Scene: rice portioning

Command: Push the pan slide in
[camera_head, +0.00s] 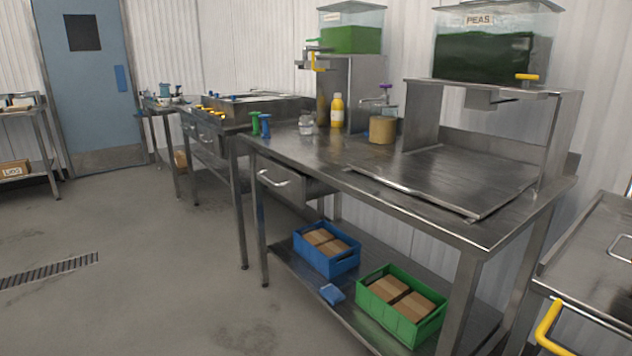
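A flat metal plate (440,180), which looks like the pan slide, lies on the steel table (325,160) under the peas dispenser's stand. Its front part sticks out from the stand toward the table's front edge, and a raised bar runs along that front edge. No pan shows on it. The peas dispenser (485,55) is a clear bin of dark green contents with a yellow lever (527,77). Neither of my grippers is in view.
A yellow bottle (337,112), a tan container (382,130) and green and blue upright items (260,125) stand on the table. A drawer (290,184) is below. Blue (326,262) and green (402,325) crates sit on the lower shelf. Floor is open at left.

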